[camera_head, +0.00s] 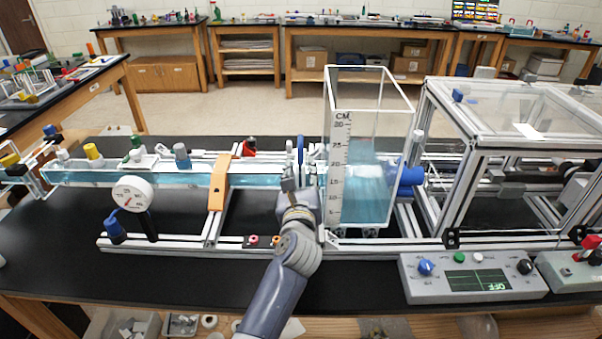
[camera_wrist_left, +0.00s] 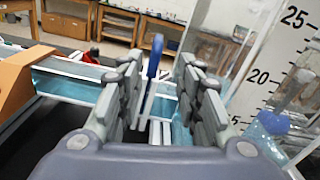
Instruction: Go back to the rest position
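My left gripper (camera_head: 297,178) is over the middle of the flume rig, just left of the clear water tank (camera_head: 362,200). In the left wrist view my left gripper (camera_wrist_left: 158,85) has its two fingers spread apart, with nothing held between them. A blue upright lever (camera_wrist_left: 154,55) shows in the gap, with clear space on both sides of it; whether it is between the fingers or beyond them I cannot tell. The lever also shows in the head view (camera_head: 300,150) right by the fingertips. My right gripper is not in view.
The clear channel (camera_head: 110,179) and an orange bracket (camera_head: 218,182) lie left of my gripper. A pressure gauge (camera_head: 132,194) stands in front of the channel. The aluminium extrusion frame (camera_head: 462,185) and a grey control box (camera_head: 470,278) are at right. Black table top (camera_head: 60,260) is bare at front left.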

